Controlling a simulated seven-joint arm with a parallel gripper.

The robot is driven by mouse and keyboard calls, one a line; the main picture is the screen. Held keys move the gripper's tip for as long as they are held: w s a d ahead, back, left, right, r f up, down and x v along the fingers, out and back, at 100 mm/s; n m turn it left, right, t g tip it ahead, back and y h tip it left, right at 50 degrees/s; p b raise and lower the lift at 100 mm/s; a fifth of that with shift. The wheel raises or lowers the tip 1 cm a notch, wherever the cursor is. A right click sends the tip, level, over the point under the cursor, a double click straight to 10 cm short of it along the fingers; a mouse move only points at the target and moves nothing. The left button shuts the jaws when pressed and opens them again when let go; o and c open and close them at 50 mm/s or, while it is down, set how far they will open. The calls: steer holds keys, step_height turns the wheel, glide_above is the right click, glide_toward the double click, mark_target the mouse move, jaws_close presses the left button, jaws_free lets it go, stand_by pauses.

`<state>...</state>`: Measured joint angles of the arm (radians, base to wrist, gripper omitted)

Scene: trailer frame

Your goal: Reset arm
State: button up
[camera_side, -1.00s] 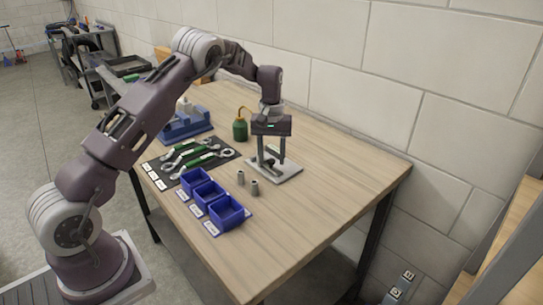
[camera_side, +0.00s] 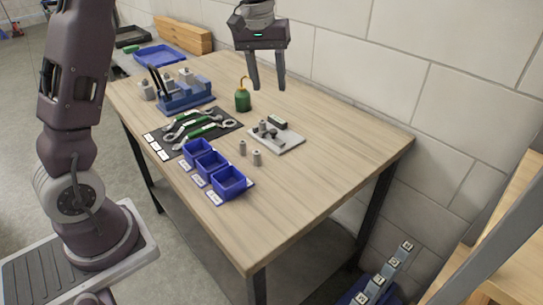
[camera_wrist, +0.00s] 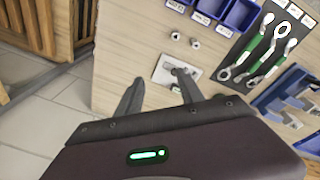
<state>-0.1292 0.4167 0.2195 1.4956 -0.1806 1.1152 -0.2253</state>
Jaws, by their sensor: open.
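My gripper (camera_side: 267,82) is open and empty, raised high above the back part of the wooden table (camera_side: 330,150) in the side view. In the wrist view my gripper (camera_wrist: 160,88) points down at the table with its two dark fingers spread. Below it lies a light grey plate (camera_side: 288,143) with small grey and dark parts on it. The plate (camera_wrist: 168,80) also shows between the fingers in the wrist view, partly hidden by one finger. Nothing is between the fingers.
Wrenches (camera_side: 187,127) lie on a dark mat, with a green oil can (camera_side: 242,97) and a blue tool holder (camera_side: 187,98) behind. A wooden block (camera_side: 172,36) lies at the back. The table's right side is clear.

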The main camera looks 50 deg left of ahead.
steer(key=s+d+r+m+t, duration=0.1)
steer(key=s+d+r, duration=0.2)
steer(key=s, duration=0.3)
steer(key=s+d+r+m+t, duration=0.1)
steer(key=s+d+r+m, duration=0.1)
steer(key=s+d+r, duration=0.3)
steer(key=s+d+f+m+t, duration=0.1)
steer(key=s+f+m, duration=0.1)
steer(key=s, duration=0.7)
steer(key=s+d+f+m+t, duration=0.1)
steer(key=s+f+m, duration=0.1)
steer(key=s, duration=0.7)
steer(key=shift+d+f, duration=0.25)
steer(key=shift+f, duration=0.5)
steer(key=shift+w, duration=0.1)
